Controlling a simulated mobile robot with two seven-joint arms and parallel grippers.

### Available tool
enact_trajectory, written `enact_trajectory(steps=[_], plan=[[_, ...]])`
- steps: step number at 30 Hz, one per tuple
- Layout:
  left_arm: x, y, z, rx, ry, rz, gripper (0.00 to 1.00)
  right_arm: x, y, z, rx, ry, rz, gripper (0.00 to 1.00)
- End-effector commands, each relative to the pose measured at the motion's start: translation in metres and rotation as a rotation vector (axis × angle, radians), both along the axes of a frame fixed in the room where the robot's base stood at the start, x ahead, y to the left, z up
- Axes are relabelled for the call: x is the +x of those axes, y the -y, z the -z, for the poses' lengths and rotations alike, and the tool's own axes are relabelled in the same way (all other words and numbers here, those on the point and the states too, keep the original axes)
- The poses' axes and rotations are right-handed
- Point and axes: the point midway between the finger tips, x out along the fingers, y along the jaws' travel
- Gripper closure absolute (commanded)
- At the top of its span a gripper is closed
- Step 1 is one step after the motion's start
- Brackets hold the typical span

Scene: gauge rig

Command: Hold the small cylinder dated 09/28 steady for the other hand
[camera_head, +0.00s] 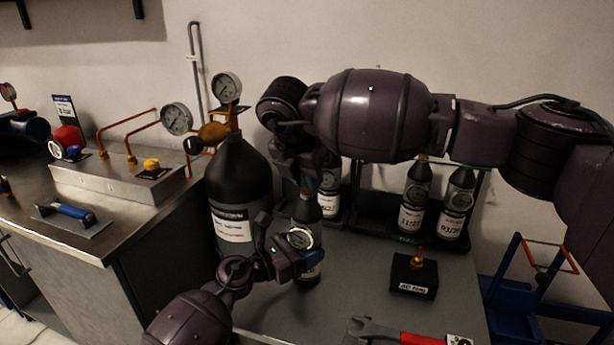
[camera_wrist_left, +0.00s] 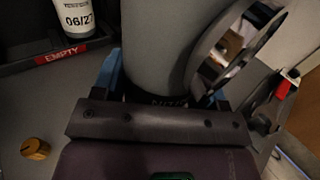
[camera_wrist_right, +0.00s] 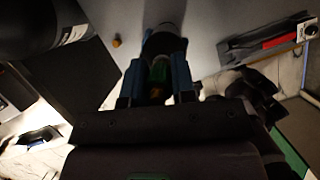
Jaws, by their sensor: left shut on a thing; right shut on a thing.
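The small dark cylinder (camera_head: 306,212) stands upright on the grey table, with a round gauge (camera_head: 300,238) on its front. Its label is mostly hidden and I cannot read a date. My left gripper (camera_head: 283,255) is shut around its body; in the left wrist view the grey cylinder (camera_wrist_left: 165,45) fills the space between the jaws. My right gripper (camera_head: 305,185) reaches down from above and is shut at the cylinder's top. In the right wrist view a green and yellowish piece (camera_wrist_right: 157,75) shows between its jaws; the exact contact is dark.
A big black bottle (camera_head: 238,180) stands close on the left. Behind is a rack (camera_head: 380,215) with several dated cylinders, one reading 06/27 (camera_wrist_left: 75,18). A black block with a brass fitting (camera_head: 414,276) and a red-handled wrench (camera_head: 400,336) lie right. A brass piece (camera_wrist_left: 35,148) lies on the table.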

Motion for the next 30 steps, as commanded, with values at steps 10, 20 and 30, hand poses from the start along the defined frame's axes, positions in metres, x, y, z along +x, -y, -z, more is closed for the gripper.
enact_trajectory(steps=[10, 20, 30], plan=[[0.0, -0.001, 0.001, 0.002, -0.001, -0.002, 0.66, 0.0, 0.0, -0.01, 0.002, 0.004, 0.001, 1.0], [0.0, -0.001, 0.001, 0.002, -0.001, -0.002, 0.66, 0.001, 0.0, -0.023, 0.002, 0.005, 0.0, 1.0], [0.0, -0.001, 0.001, 0.002, -0.001, -0.002, 0.66, 0.0, 0.0, -0.037, 0.002, 0.003, 0.0, 1.0]])
